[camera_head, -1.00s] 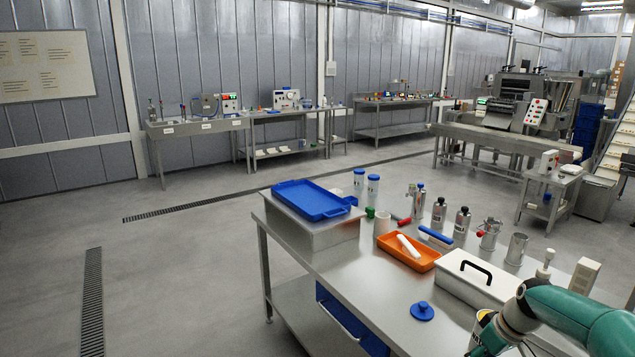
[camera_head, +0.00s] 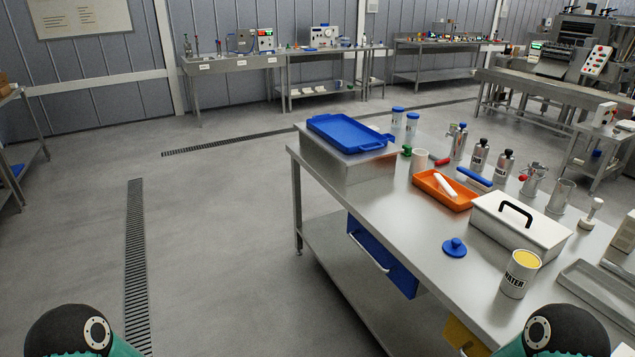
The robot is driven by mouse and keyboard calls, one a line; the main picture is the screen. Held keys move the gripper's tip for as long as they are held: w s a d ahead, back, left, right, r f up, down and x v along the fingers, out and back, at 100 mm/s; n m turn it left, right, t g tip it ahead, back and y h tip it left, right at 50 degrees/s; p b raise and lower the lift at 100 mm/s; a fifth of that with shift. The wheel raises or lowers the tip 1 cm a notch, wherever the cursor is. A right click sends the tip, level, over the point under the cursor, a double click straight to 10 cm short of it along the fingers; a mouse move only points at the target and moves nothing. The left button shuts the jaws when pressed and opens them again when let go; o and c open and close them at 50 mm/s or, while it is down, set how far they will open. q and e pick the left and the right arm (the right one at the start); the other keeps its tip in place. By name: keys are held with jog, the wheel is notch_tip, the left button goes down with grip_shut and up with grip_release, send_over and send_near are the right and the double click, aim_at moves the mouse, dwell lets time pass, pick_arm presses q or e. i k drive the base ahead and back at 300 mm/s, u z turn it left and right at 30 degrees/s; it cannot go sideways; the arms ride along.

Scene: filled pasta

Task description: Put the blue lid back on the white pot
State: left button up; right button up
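The blue lid (camera_head: 454,247), round with a knob on top, lies on the front part of the steel table (camera_head: 395,235). The white pot (camera_head: 519,274), marked WATER, stands upright and uncovered to the right of the lid, with yellowish contents showing at its top. The lid and pot are apart. Parts of my two arms show at the bottom left and bottom right edges. Neither of my grippers is in view.
Beside the pot is a white box with a black handle (camera_head: 515,215). Behind it are an orange tray (camera_head: 430,191) and several bottles. A blue tray (camera_head: 345,131) rests on a steel box at the far end. The floor at left is clear.

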aim_at(524, 265)
jog(key=u, duration=1.6)
jog(key=i, duration=0.1)
jog(key=z, duration=2.85)
